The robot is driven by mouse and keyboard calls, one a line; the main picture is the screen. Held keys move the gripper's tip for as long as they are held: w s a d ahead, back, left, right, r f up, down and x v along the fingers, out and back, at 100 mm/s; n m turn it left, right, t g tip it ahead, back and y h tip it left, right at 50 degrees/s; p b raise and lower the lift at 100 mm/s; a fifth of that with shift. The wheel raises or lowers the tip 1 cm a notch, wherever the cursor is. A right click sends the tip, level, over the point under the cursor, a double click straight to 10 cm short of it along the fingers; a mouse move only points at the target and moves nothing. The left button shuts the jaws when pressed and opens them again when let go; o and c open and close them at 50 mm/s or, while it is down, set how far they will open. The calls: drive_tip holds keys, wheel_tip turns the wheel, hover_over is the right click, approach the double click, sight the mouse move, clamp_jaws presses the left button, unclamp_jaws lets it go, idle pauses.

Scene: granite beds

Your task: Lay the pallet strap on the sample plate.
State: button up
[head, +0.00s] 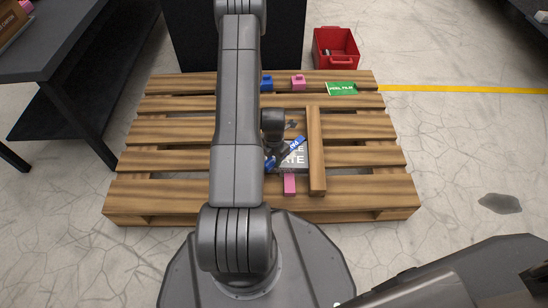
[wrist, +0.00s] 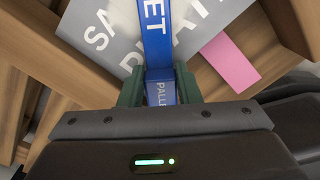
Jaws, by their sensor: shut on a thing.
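The blue pallet strap (wrist: 155,35) is gripped between the green fingers of my gripper (wrist: 160,90). In the wrist view it runs up from the fingers across the grey sample plate (wrist: 105,28). In the head view the strap (head: 291,150) lies slantwise over the plate (head: 298,166), whose white lettering partly shows. I cannot tell whether the strap touches the plate. My arm hides the left part of the plate and most of my gripper in the head view.
The plate is on a slatted wooden pallet (head: 165,188). A wooden bar (head: 316,150) stands along its right side, and a pink piece (head: 290,184) is at its front edge. Blue (head: 267,83) and pink (head: 298,82) blocks and a green packet (head: 342,89) lie behind. A red bin (head: 322,62) stands beyond.

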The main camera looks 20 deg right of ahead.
drive_tip(key=shift+f, duration=0.2)
drive_tip(key=o, duration=1.1)
wheel_tip(320, 180, up, 14)
drive_tip(key=p, duration=0.5)
drive_tip(key=shift+f, duration=0.1)
wheel_tip(320, 180, down, 14)
drive_tip(key=b, duration=0.5)
drive_tip(key=shift+r, duration=0.3)
